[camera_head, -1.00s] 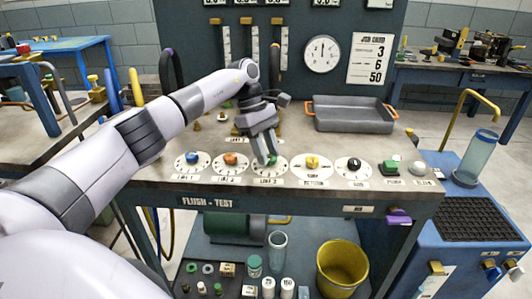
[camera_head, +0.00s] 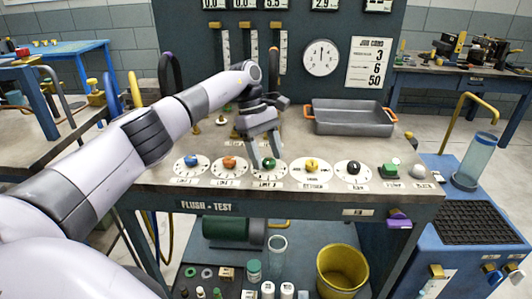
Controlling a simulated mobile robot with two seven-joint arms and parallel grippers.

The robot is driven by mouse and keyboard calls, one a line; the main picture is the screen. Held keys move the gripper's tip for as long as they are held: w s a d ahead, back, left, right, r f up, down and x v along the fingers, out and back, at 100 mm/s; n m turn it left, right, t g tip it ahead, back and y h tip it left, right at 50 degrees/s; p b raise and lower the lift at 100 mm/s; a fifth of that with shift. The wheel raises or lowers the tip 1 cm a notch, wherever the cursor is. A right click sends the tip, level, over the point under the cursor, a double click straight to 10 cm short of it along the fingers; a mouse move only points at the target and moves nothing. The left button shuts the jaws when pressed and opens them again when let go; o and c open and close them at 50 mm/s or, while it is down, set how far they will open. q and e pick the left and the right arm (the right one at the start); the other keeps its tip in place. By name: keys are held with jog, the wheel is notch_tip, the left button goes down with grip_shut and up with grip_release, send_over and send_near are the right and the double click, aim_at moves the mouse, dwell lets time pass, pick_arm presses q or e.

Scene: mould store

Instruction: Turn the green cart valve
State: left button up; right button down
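The green knob (camera_head: 269,163) sits on the middle round white dial in the row along the front of the bench marked FLUSH - TEST. I take it for the green valve. My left gripper (camera_head: 267,161) points down over this dial, with its fingers spread apart on either side of the green knob. I see no firm contact between fingers and knob. The exact angle of the knob is too small to tell. My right gripper is not in view.
Blue (camera_head: 192,160) and orange (camera_head: 230,162) knobs stand left of the green one; yellow (camera_head: 312,165) and black (camera_head: 353,167) knobs stand right. A grey tray (camera_head: 348,118) with orange handles lies behind. A yellow bucket (camera_head: 342,270) stands below.

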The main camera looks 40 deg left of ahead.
pick_arm(q)
jog(key=v, duration=0.7)
dwell(0.3)
dwell(0.4)
